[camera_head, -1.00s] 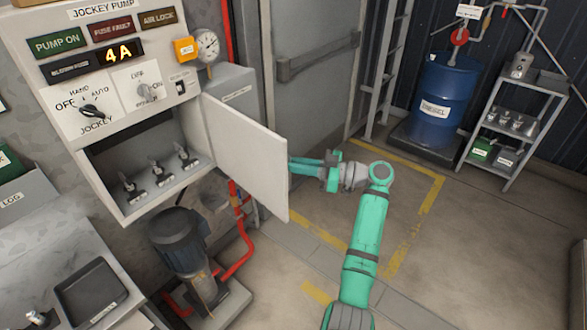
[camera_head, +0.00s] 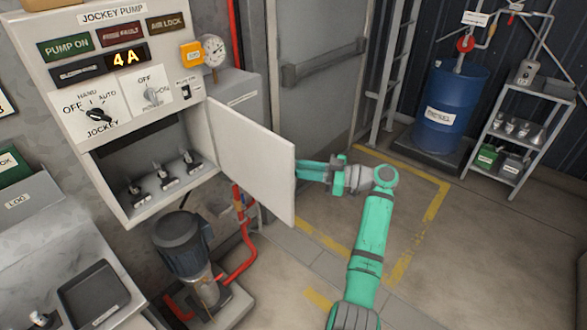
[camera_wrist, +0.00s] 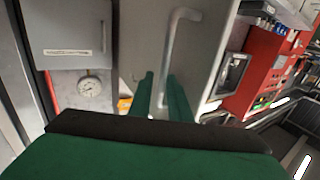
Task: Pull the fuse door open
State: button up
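The fuse door (camera_head: 255,160) is a pale panel hinged at the right side of the fuse compartment. It stands swung well out, and the compartment (camera_head: 115,172) is exposed with several fuse switches (camera_head: 163,175) inside. My gripper (camera_head: 305,171) is on the far side of the door, at its outer edge; the fingertips are partly hidden by the door in the head view. In the wrist view, the door's grey bar handle (camera_wrist: 172,55) runs down to my green fingers (camera_wrist: 160,90). The fingers are apart with a gap between them; whether they touch the handle is unclear.
The jockey pump panel (camera_head: 120,60) is above the compartment. A pump motor (camera_head: 182,245) and red pipe (camera_head: 240,255) stand below. A blue barrel (camera_head: 448,105) and shelf rack (camera_head: 520,130) are at the back right. The floor around my arm is clear.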

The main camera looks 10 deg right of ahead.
jog(key=v, duration=1.1)
